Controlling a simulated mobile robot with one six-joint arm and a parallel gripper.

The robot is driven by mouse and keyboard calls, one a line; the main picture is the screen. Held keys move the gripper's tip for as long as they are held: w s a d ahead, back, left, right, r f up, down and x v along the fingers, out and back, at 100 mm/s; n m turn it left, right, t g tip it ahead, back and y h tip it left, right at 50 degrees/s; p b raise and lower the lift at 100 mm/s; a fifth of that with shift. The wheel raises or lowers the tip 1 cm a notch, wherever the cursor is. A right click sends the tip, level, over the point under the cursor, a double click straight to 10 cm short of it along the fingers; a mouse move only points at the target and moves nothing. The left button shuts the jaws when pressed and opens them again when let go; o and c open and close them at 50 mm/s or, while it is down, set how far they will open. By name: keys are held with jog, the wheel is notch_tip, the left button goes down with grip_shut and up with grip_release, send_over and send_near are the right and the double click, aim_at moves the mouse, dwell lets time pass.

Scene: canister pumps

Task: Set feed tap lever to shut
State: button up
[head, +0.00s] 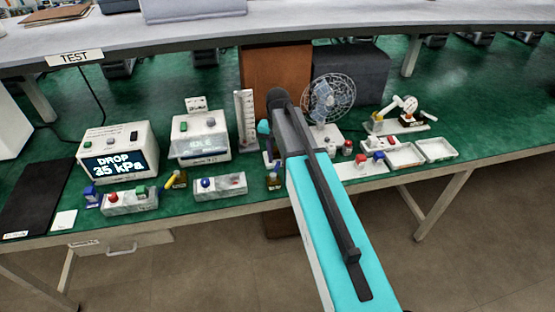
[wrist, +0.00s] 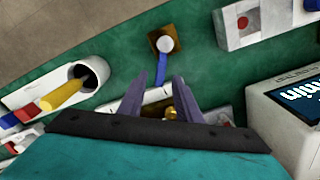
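A small tap with a blue lever (wrist: 160,70) on a brown block (wrist: 175,34) with a round white cap lies just beyond my fingertips in the wrist view. The same blue-levered tap (head: 275,180) stands at the bench's front edge, beside my arm, in the head view. My gripper (wrist: 158,80) is open, its two dark fingers apart. The lever's end points toward the gap between them; I cannot tell whether they touch. Another tap with a yellow lever (head: 173,181) stands further left. No label shows which is the feed tap.
A grey block with blue and red buttons (head: 220,186) stands left of the blue-levered tap. A display box (head: 200,138) and a white upright gauge (head: 244,118) stand behind. A wire-caged fan (head: 329,98) and white trays (head: 437,150) are right.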

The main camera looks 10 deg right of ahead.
jog(key=shift+f, duration=0.95)
grip_shut()
